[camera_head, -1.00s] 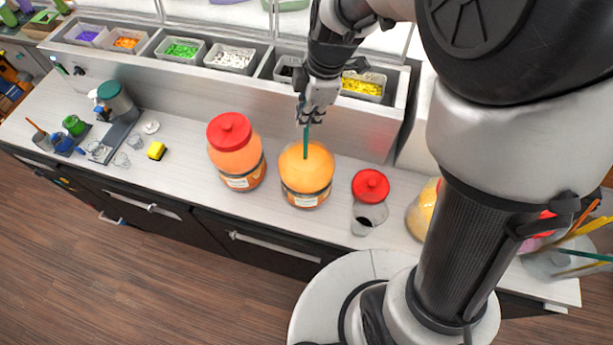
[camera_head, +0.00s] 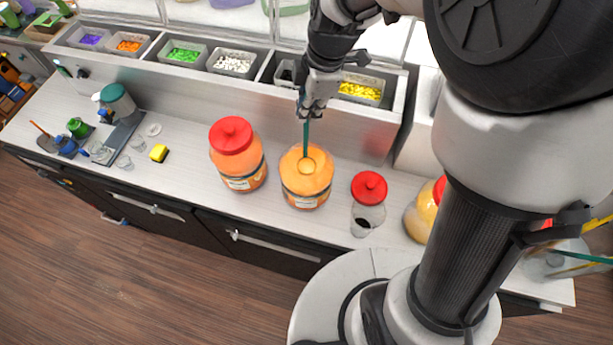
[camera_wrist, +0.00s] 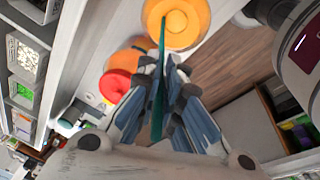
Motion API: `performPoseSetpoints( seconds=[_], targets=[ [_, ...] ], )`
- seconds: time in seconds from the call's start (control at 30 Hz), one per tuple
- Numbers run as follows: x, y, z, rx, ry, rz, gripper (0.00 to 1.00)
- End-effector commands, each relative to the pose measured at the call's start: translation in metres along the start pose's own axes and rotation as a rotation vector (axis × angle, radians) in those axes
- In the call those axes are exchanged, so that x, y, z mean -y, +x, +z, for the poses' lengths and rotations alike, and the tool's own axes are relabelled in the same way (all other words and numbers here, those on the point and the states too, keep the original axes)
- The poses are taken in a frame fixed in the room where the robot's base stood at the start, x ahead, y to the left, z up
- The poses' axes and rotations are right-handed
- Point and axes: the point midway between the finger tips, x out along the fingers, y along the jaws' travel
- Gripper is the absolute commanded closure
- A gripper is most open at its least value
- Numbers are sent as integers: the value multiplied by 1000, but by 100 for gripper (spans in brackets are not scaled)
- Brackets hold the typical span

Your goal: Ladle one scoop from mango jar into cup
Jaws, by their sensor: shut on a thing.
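The open mango jar (camera_head: 303,192), orange with a dark label band, stands uncovered on the counter; its top also shows in the wrist view (camera_wrist: 193,38). My gripper (camera_head: 309,108) is above it, shut on the teal handle of the ladle (camera_head: 306,136). The handle runs down between the fingers (camera_wrist: 162,85) in the wrist view. The ladle's round bowl shows orange at the jar's mouth; I cannot tell how far it is above the mango surface. Small clear cups (camera_head: 123,161) stand at the left of the counter; one is beside the sealer-like dark stand.
A red-lidded orange jar (camera_head: 236,165) stands close left of the open jar. A red-lidded clear jar (camera_head: 367,212) stands to its right. A yellow block (camera_head: 158,153) lies left. Topping bins (camera_head: 232,62) line the back. Counter between yellow block and jars is clear.

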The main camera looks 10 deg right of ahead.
Motion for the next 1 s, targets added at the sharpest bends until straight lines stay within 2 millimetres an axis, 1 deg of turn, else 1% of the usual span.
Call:
performPoseSetpoints(
  seconds=[0.03, 1.0],
  targets=[
    [-1, -6, -1, 0, 0, 1, 100],
    [-10, -72, -11, 0, 0, 1, 100]
  ],
)
